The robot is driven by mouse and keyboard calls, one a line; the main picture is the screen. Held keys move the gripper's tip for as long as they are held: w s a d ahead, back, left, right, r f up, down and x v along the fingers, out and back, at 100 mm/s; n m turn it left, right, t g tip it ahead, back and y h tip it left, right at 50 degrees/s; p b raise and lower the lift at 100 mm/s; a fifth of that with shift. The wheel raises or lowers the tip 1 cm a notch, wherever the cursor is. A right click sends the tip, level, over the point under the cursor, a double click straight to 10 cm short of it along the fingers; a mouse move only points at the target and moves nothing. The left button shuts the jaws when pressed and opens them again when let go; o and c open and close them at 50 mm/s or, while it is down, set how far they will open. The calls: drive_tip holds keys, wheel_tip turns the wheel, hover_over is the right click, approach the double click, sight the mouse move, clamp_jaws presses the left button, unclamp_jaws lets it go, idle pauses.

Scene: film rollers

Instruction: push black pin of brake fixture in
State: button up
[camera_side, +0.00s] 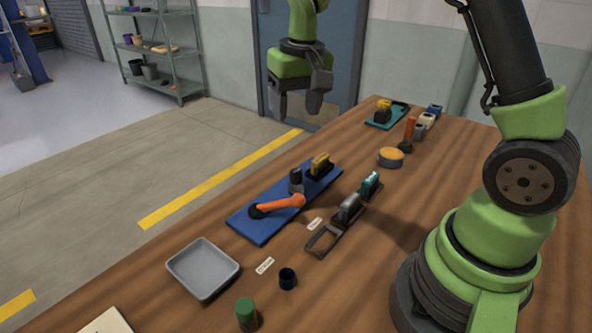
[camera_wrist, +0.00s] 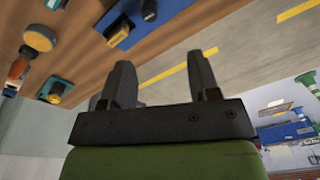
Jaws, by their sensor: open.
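A blue plate (camera_side: 262,228) lies on the wooden table with an orange lever (camera_side: 282,203) on it. A dark grey upright post (camera_side: 296,182) stands beside the lever, and a yellow-and-black block (camera_side: 320,165) sits at the plate's far end. A black round part (camera_side: 257,211) is at the lever's left end. I cannot tell which dark part is the pin. In the wrist view, part of the blue plate (camera_wrist: 110,18) shows at the top. My gripper (camera_side: 298,106) is open and empty, raised above and beyond the plate; its fingers also show in the wrist view (camera_wrist: 163,75).
A dark rail (camera_side: 322,241) with grey and teal blocks lies right of the plate. A grey tray (camera_side: 203,268), a dark cup (camera_side: 287,278) and a green cylinder (camera_side: 246,314) stand in front. An orange-topped disc (camera_side: 391,157) and a teal fixture (camera_side: 387,116) are farther back.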

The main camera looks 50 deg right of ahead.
drive_tip(key=g, duration=0.1)
approach(296, 171)
drive_tip(key=shift+w+a+f, duration=0.1)
drive_tip(key=shift+a, duration=0.05)
wheel_tip(296, 171, down, 10)
drive_tip(key=shift+r, duration=0.2)
drive_tip(key=shift+c, duration=0.5)
